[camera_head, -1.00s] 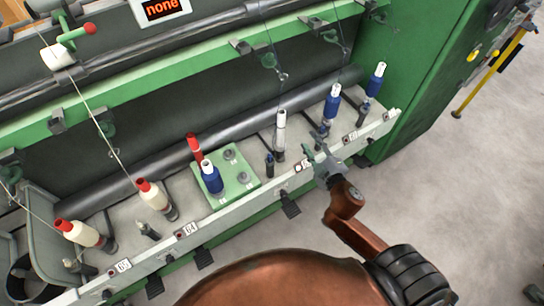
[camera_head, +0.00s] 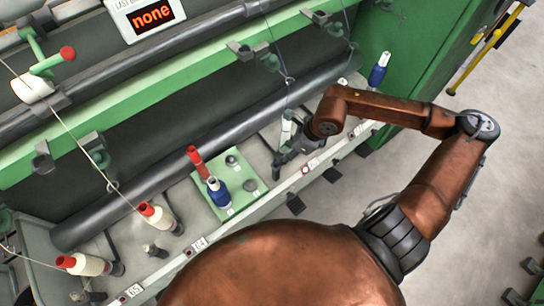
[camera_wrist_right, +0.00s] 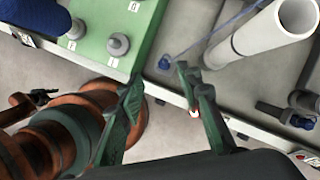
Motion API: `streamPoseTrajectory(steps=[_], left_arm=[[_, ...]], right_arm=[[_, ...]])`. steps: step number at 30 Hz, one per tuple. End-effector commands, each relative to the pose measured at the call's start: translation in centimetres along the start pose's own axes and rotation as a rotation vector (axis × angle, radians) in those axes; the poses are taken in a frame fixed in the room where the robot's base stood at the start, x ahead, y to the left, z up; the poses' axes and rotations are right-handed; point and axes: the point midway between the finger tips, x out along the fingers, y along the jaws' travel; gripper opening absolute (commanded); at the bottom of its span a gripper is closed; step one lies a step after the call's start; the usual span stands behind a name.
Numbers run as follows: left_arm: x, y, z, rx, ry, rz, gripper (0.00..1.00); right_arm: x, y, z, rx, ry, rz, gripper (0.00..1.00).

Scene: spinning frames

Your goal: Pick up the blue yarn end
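The blue yarn end (camera_wrist_right: 165,62) is a small blue tangle on the grey shelf in the right wrist view. A thin blue strand runs from it up and right past a white tube (camera_wrist_right: 262,35). My right gripper (camera_wrist_right: 157,82) is open and empty. Its fingertips flank the tangle's near side in the picture; I cannot tell the height gap. The yarn end cannot be made out there. My left gripper is not in view.
A green plate (camera_head: 214,207) with pegs holds a red bobbin (camera_head: 198,160) and a blue bobbin (camera_head: 218,191) left of my gripper. Cream bobbins with red tops (camera_head: 158,216) stand farther left. Another blue bobbin (camera_head: 378,72) stands to the right. Threads hang from above.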

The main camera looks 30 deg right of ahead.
Motion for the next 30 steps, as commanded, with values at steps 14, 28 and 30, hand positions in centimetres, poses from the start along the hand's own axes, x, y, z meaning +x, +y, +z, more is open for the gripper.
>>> streamPoseTrajectory(steps=[14,28,30], left_arm=[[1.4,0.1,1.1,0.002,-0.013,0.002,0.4],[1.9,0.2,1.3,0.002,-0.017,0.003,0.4],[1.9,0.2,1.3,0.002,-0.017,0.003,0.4]], right_arm=[[5.0,-0.3,-0.7,-0.012,0.03,-0.023,0.33],[7.6,-0.4,-0.9,-0.011,0.031,-0.027,0.33],[7.6,-0.4,-0.9,-0.011,0.03,-0.027,0.29]])
